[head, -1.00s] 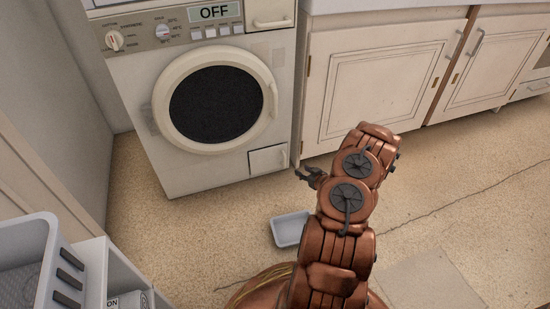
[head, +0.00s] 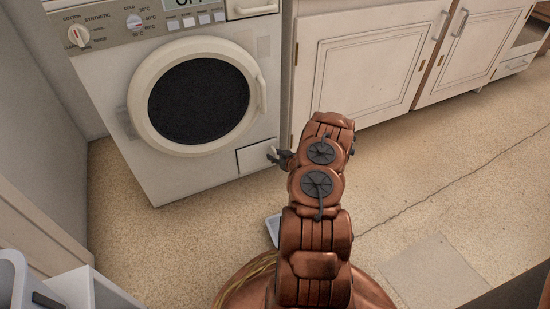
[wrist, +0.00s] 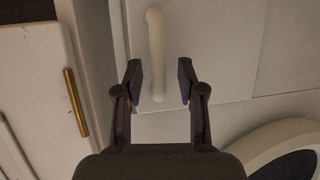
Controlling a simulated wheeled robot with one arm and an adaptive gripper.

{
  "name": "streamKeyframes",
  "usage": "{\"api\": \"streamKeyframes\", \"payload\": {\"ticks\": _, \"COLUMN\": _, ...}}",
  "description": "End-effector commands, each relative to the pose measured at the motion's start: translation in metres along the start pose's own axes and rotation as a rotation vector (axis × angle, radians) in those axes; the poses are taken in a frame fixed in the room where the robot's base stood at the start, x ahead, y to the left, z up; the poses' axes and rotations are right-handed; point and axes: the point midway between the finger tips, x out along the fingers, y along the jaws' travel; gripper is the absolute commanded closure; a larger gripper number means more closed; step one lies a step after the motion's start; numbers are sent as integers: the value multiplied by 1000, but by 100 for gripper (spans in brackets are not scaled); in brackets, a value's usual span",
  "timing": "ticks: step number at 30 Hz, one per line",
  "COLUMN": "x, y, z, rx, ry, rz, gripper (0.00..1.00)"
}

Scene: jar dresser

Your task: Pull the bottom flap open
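The bottom flap (head: 254,157) is a small white panel at the lower right of the washing machine's front, and it looks shut. In the wrist view the flap (wrist: 205,45) carries a pale bar handle (wrist: 155,50). My gripper (head: 272,152) is at the right side of the flap in the head view. In the wrist view my gripper (wrist: 160,75) is open, with one finger on each side of the handle's lower end in the picture. I cannot tell whether either finger touches the handle. The handle is hidden by my gripper in the head view.
The washing machine (head: 105,105) has a round dark door (head: 198,100) above the flap. A white cabinet (head: 360,70) stands to its right. A shallow tray (head: 272,229) lies on the floor, partly behind my arm. White containers (head: 75,290) are at lower left. Floor at right is clear.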

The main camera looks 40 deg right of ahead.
Motion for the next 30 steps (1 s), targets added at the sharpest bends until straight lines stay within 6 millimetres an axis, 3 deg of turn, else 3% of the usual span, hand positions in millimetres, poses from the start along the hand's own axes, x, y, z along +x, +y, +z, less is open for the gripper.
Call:
{"api": "streamKeyframes", "payload": {"ticks": 11, "x": 5, "y": 1, "z": 0, "rx": 2, "ry": 1, "rz": 3, "gripper": 61}}
{"api": "streamKeyframes", "payload": {"ticks": 22, "x": 4, "y": 2, "z": 0, "rx": 2, "ry": 1, "rz": 3, "gripper": 99}}
{"api": "streamKeyframes", "payload": {"ticks": 30, "x": 4, "y": 2, "z": 0, "rx": 2, "ry": 1, "rz": 3, "gripper": 100}}
